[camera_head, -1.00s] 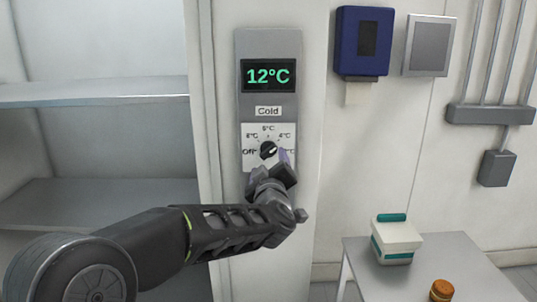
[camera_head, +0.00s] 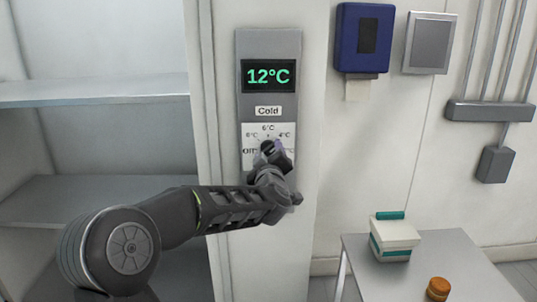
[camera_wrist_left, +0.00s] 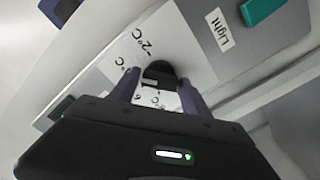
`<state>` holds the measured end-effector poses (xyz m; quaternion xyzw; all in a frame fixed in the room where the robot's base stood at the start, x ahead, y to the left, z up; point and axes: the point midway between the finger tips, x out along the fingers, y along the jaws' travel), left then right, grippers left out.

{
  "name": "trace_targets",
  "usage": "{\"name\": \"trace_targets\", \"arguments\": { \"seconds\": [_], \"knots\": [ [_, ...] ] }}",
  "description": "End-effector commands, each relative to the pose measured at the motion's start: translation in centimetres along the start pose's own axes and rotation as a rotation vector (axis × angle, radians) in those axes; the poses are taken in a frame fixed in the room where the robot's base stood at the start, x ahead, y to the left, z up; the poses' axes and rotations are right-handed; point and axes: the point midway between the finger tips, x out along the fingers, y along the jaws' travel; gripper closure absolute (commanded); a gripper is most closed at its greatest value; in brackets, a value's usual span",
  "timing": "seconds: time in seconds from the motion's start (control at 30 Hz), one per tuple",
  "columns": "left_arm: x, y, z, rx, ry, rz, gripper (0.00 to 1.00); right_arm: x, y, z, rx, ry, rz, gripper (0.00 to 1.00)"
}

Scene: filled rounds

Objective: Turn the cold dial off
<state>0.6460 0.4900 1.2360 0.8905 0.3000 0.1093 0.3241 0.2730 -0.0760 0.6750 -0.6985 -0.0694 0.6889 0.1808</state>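The cold dial is a small black knob (camera_head: 267,147) on a white scale plate (camera_head: 250,132) under the "Cold" label (camera_head: 268,111). In the left wrist view the knob (camera_wrist_left: 158,72) lies between my two fingertips. My left gripper (camera_head: 275,157) is at the dial and covers much of it in the head view. Its fingers (camera_wrist_left: 159,78) are apart, one on each side of the knob, with no clear grip on it. The knob's pointer is hidden. The display (camera_head: 268,76) above reads 12°C in green. My right gripper is not in view.
Open shelves (camera_head: 95,92) are at the left. A table (camera_head: 440,265) at the lower right holds a white and teal box (camera_head: 393,238) and an orange-brown jar (camera_head: 438,288).

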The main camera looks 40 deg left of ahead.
Motion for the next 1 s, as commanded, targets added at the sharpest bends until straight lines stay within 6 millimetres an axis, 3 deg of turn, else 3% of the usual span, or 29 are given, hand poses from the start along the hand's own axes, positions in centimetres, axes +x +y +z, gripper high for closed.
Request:
{"name": "trace_targets", "arguments": {
  "seconds": [0.57, 1.0],
  "knots": [
    [0.0, 0.0, 0.0, 0.000, 0.000, 0.000, 0.93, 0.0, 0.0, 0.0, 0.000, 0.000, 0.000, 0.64],
    [0.0, -0.1, 0.2, -0.065, 0.001, 0.001, 0.93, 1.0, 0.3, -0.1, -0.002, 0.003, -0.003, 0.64]
  ]
}}
